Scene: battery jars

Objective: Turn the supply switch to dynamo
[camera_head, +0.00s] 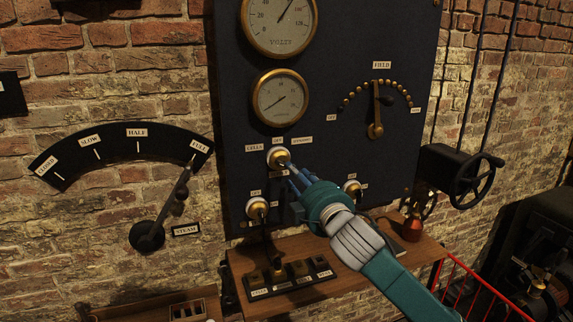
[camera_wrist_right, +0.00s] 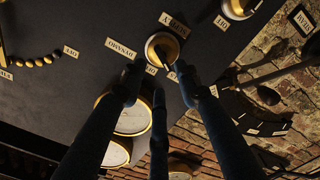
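The supply switch (camera_head: 277,157) is a round brass-and-white knob on the dark panel, with small labels for cells, off and dynamo around its top. In the right wrist view the switch (camera_wrist_right: 158,40) shows upside down, with the dynamo label (camera_wrist_right: 119,48) to its left. A short dark lever shows on its face; which label it points to I cannot tell. My right gripper (camera_head: 290,172) is at the switch's lower right. In the wrist view its fingers (camera_wrist_right: 158,72) are spread apart at the knob's edge, with no clear grip on the lever. My left gripper is out of view.
Two similar knobs (camera_head: 257,208) (camera_head: 352,187) sit lower on the panel. Gauges (camera_head: 280,98) are above, the field lever (camera_head: 376,115) is right. A wooden shelf (camera_head: 345,279) with a switch block (camera_head: 289,277) and a red-based object (camera_head: 412,228) lies below. A steam lever (camera_head: 170,215) is left.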

